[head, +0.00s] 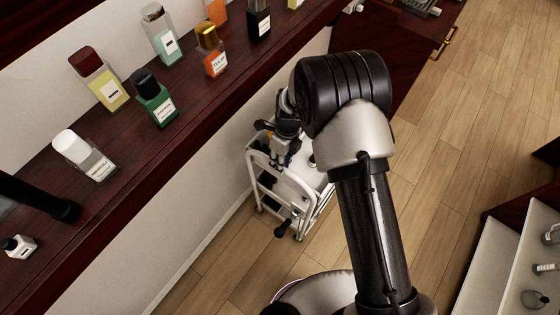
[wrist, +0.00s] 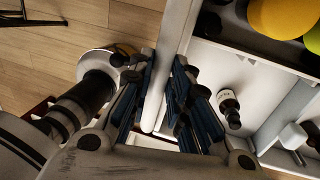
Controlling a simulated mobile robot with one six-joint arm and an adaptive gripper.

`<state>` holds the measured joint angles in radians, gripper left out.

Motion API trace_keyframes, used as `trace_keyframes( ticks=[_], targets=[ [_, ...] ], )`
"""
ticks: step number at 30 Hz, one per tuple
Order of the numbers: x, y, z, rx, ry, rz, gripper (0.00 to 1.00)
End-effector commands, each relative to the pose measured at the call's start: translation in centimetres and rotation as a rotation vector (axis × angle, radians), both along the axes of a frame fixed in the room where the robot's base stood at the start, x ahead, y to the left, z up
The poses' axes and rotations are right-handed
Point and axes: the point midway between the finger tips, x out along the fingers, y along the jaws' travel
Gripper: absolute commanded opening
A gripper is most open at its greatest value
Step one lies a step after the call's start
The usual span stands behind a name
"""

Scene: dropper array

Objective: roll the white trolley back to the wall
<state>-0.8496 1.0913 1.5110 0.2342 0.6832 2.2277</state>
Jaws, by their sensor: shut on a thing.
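The white trolley (head: 262,186) stands on the wood floor below the dark shelf, close to the pale wall (head: 190,225). My gripper (head: 280,158) is at the trolley's top, partly hidden by my arm. In the wrist view my gripper (wrist: 164,80) is shut on the trolley's white handle bar (wrist: 176,35), with a blue-padded finger on each side. The trolley's tray (wrist: 215,65) shows right of the bar, with a small dark bottle (wrist: 229,105) in it. My arm hides the trolley's far right part in the head view.
A dark wooden shelf (head: 130,190) with several labelled bottles runs along the wall at left. A cabinet with a brass handle (head: 447,40) is at the top right. A white-shelved rack (head: 490,265) stands at lower right. Bare floor (head: 470,120) lies between.

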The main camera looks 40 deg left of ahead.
Motion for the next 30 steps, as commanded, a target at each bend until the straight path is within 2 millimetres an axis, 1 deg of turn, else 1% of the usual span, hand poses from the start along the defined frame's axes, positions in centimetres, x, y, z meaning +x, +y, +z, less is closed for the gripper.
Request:
trace_keyframes(
  ticks=[6,7,15,25,30],
  targets=[
    [0.1,0.0,0.0,0.001,-0.001,0.0,0.0],
    [0.1,0.0,0.0,0.001,-0.001,0.0,0.2],
    [0.0,0.0,0.0,0.001,0.0,0.0,0.38],
    [0.0,0.0,0.1,0.0,0.0,0.0,0.38],
    [0.3,0.0,1.1,0.001,-0.001,0.0,0.38]
  ],
)
